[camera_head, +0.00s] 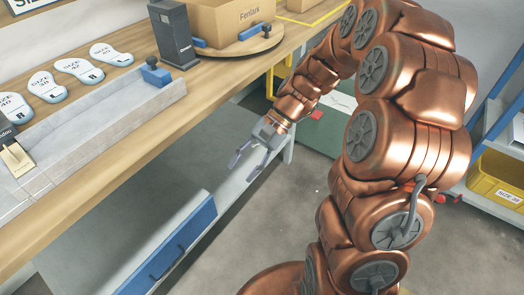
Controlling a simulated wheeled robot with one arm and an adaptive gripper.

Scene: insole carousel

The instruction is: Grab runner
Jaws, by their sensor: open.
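My gripper (243,168) is open and empty, pointing down in front of the workbench edge. It is to the right of and below a long grey channel (95,142) on the bench. A blue block (155,74) sits at the channel's far right end. A black and beige piece (15,157) stands in the channel at the left picture edge, partly cut off. No part is clearly marked as the runner, so I cannot tell which one it is. My gripper touches none of these.
White insole shapes with size labels (79,69) lie behind the channel. A dark upright device (174,36) and a cardboard box (232,20) on a round wooden turntable (240,47) stand farther right. A blue-fronted drawer (170,255) is below. A yellow bin (498,180) is at right.

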